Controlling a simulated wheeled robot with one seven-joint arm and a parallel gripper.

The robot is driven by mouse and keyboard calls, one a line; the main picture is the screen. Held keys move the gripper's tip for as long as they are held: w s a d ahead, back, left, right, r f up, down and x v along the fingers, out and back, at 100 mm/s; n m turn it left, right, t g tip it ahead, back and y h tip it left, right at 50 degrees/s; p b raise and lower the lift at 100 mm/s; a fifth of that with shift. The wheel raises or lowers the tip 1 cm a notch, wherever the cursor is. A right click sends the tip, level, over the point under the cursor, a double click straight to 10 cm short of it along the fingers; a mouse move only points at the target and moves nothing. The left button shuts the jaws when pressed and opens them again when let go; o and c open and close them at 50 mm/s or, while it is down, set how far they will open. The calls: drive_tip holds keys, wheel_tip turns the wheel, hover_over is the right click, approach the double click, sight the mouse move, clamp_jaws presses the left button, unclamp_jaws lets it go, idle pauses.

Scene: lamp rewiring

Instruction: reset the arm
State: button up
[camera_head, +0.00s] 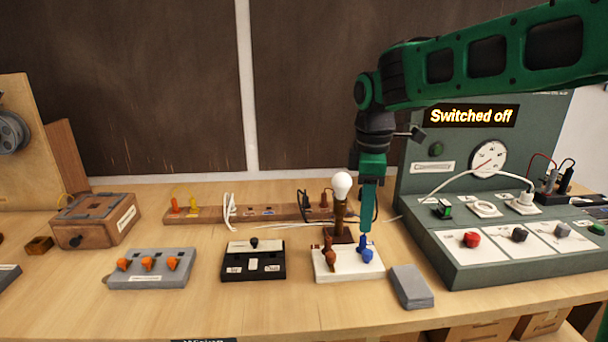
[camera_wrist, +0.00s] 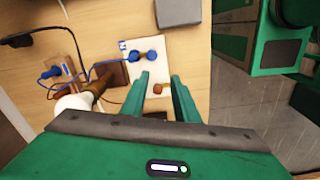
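My gripper (camera_head: 366,212) is green and points down above the white terminal board (camera_head: 332,274). A blue plug (camera_head: 367,256) and a brown plug (camera_head: 330,258) stand on the board. The blue one (camera_wrist: 150,56) lies ahead of the fingertips in the wrist view. The head view does not show clearly whether a fingertip touches the blue plug.
A lamp with a white bulb (camera_head: 341,184) stands just left of my gripper. A green panel reading "Switched off" (camera_head: 438,160) is at right. A grey block (camera_head: 411,287), black switch box (camera_head: 253,262) and grey box with orange knobs (camera_head: 150,268) line the front.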

drive_tip(key=s+d+f+m, duration=0.2)
drive_tip(key=s+d+m, duration=0.45)
drive_tip(key=d, duration=0.25)
drive_tip(key=s+d+f+m, duration=0.1)
drive_tip(key=s+d+m, duration=0.5)
drive_tip(key=d, duration=0.4)
drive_tip(key=s+d+f+m, duration=0.2)
drive_tip(key=s+f+m, duration=0.1)
drive_tip(key=s, duration=0.4)
drive_tip(key=s+d+f+m, duration=0.3)
drive_tip(key=s+m, duration=0.3)
drive_tip(key=s, duration=0.2)
drive_tip(key=shift+s+d, duration=0.2)
drive_tip(key=shift+s, duration=0.1)
drive_tip(key=shift+w+f, duration=0.2)
drive_tip(key=shift+w, duration=0.45)
